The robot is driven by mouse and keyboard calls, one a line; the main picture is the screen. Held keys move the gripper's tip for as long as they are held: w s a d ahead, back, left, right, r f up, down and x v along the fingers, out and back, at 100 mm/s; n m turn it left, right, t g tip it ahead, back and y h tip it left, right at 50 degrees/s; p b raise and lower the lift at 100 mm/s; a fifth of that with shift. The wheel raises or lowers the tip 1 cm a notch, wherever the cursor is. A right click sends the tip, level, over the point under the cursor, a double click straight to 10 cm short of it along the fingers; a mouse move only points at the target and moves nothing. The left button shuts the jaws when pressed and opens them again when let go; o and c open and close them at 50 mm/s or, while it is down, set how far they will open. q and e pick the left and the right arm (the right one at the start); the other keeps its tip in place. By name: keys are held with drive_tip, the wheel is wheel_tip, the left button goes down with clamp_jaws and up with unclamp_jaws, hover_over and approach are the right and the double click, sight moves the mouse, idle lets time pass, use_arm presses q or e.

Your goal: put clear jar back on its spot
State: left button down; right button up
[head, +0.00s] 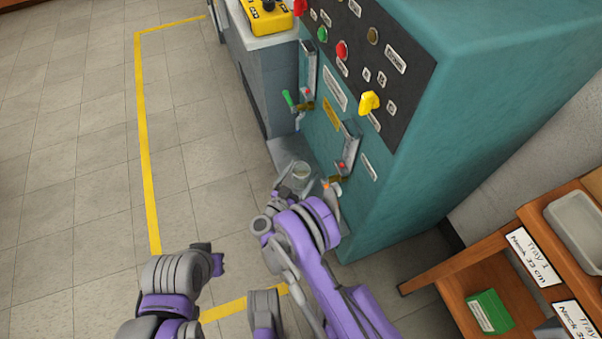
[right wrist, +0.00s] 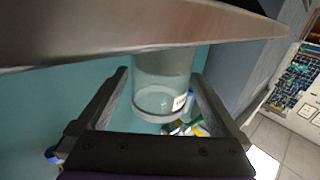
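The clear jar (head: 301,170) is by the lower front of the teal machine, above a grey metal ledge.
The teal machine (head: 480,70) carries a yellow knob (head: 369,102) and a green-handled valve (head: 289,99) near the jar. A wooden shelf (head: 440,268) with a grey tray (head: 580,228) and a green box (head: 490,312) stands at right. Tiled floor at left is clear.

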drive_tip(key=p+v, duration=0.1)
drive_tip(key=v, duration=0.9)
drive_tip(key=shift+s+a, duration=0.2)
drive_tip(key=shift+s, duration=0.15)
